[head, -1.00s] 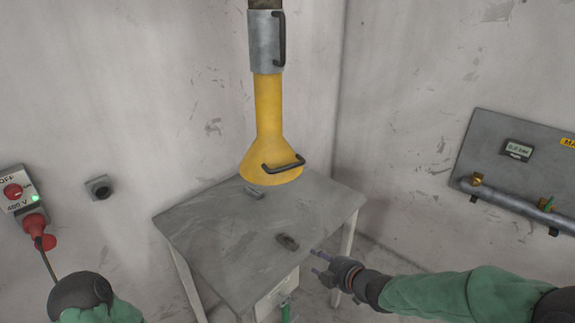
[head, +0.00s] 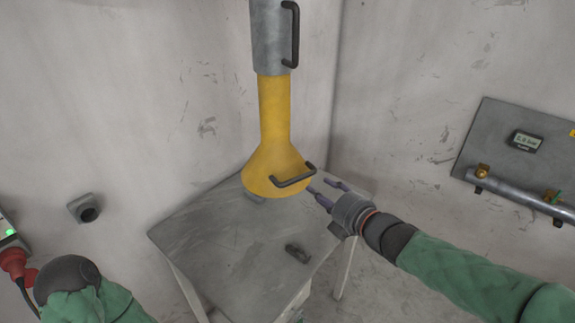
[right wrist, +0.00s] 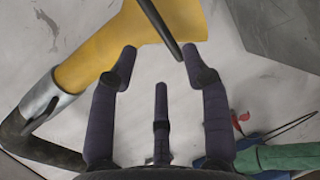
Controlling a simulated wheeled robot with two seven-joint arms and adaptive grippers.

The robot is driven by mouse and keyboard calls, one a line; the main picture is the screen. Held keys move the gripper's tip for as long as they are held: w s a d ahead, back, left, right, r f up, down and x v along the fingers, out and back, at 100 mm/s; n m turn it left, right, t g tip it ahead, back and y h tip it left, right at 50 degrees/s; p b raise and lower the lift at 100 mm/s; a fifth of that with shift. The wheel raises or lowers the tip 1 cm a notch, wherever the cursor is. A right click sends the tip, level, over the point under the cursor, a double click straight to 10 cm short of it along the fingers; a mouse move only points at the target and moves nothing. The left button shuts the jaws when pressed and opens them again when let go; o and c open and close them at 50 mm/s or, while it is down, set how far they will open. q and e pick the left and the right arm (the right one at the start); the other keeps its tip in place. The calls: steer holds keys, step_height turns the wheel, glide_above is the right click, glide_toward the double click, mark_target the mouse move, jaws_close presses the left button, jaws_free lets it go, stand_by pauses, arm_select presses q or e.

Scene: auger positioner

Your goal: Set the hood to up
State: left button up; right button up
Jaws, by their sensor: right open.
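The yellow hood (head: 270,165) hangs over the table, its wide mouth down near the tabletop. It has a black bar handle (head: 296,178) on its lower rim. Above it is a grey sleeve (head: 268,38) with its own black handle (head: 291,35). My right gripper (head: 328,190) is open and empty, just right of the hood's handle. My left gripper is not seen.
The grey table (head: 215,240) stands below, with a small dark clamp-like object (head: 298,253) on it. A wall panel with a pipe (head: 525,190) and gauge is at right. A socket (head: 84,208) is on the left wall.

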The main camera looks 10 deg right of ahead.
mark_target(300, 177)
steer(key=b+x, duration=0.3)
steer(key=x, duration=0.7)
steer(key=shift+w, duration=0.35)
jaws_close()
steer(key=shift+r, duration=0.1)
